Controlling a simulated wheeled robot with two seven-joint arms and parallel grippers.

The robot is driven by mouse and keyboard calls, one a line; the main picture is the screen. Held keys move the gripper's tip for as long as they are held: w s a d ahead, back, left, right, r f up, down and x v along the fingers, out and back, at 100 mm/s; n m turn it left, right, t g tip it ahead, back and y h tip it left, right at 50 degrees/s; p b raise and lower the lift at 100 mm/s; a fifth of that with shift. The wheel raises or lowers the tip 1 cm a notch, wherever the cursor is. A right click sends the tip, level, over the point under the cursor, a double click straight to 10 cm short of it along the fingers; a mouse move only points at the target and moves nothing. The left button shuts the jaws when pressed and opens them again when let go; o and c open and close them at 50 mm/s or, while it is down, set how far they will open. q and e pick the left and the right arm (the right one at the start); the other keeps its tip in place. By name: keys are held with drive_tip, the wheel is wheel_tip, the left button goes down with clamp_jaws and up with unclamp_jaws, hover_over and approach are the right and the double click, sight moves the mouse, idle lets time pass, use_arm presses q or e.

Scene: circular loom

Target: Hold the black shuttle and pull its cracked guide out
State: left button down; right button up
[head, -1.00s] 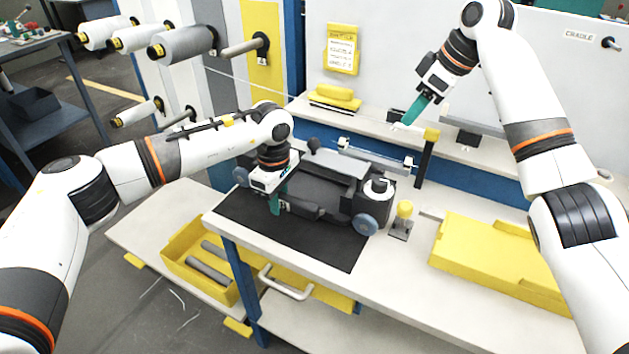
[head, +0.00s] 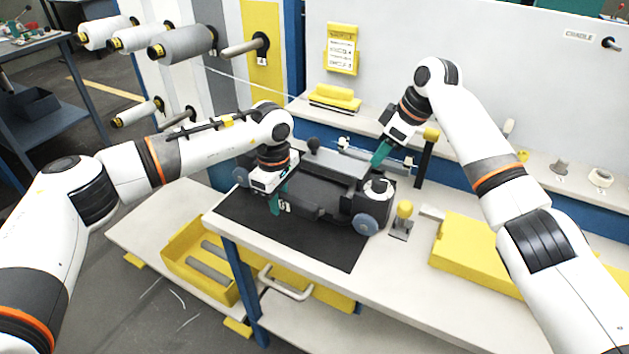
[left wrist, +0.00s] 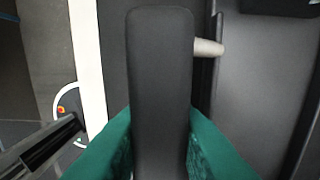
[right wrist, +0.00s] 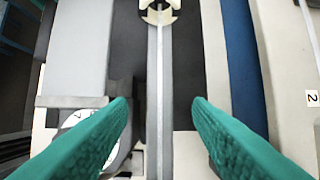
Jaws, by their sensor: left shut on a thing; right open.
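The black shuttle (head: 335,185) lies on a dark mat (head: 320,238) on the bench, with blue-grey wheels at its ends. My left gripper (head: 275,208) is shut on a black bar at the shuttle's near side; the bar (left wrist: 160,80) fills the gap between the green fingers in the left wrist view. A thin metal rod with white end pieces, seemingly the guide (head: 353,150), runs along the shuttle's far side. My right gripper (head: 377,160) is open above it. In the right wrist view the rod (right wrist: 159,75) runs between the spread fingers, apparently untouched. I cannot make out a crack.
A yellow-topped post (head: 404,212) stands right of the shuttle, and a black post (head: 426,160) behind it. A yellow bin (head: 185,262) with grey rolls sits at lower left.

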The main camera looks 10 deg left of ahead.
drive_tip(key=shift+w+a+f, duration=0.1)
drive_tip(key=shift+a+f, duration=0.15)
drive_tip(key=shift+f, duration=0.45)
clamp_jaws()
